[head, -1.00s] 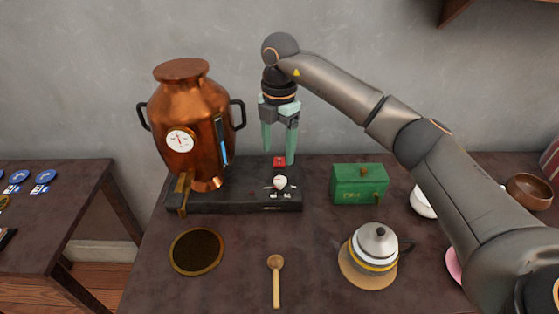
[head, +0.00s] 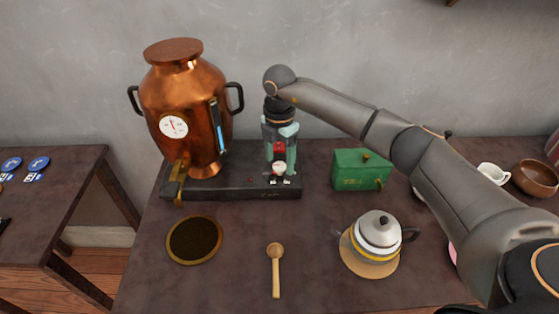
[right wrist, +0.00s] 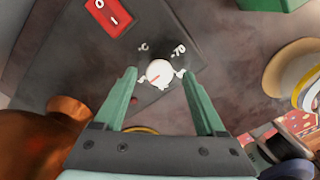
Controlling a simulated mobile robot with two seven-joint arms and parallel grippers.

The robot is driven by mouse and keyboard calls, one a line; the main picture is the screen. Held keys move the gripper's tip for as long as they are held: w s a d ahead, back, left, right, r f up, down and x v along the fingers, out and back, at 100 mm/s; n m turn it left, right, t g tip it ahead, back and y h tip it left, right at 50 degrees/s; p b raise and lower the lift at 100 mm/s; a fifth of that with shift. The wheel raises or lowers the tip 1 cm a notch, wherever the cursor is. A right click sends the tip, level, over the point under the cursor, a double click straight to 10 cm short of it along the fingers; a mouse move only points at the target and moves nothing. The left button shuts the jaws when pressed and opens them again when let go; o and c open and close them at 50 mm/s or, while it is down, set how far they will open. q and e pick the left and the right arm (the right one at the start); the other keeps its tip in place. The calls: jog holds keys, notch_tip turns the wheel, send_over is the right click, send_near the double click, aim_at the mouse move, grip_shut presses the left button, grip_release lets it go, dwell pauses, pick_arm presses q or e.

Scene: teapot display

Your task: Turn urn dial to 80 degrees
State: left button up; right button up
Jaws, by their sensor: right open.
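The copper urn (head: 190,105) stands on a black base (head: 232,185) at the left of the table. Its round white gauge (head: 173,126) faces front. The white dial (head: 279,168) is on the right part of the base. In the right wrist view the dial (right wrist: 159,72) shows a red mark, with "70" printed to its upper right. My right gripper (head: 281,165) points down over the dial. Its green fingers (right wrist: 163,88) are open, one on each side of the dial and apart from it. My left gripper is not in view.
A red switch (right wrist: 108,15) sits behind the dial on the base. A green box (head: 361,170) and a teapot (head: 378,230) on a round mat stand to the right. A wooden spoon (head: 276,268) and a dark round mat (head: 195,240) lie in front.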

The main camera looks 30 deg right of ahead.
jog(key=shift+f, duration=0.45)
grip_shut()
dwell(0.4)
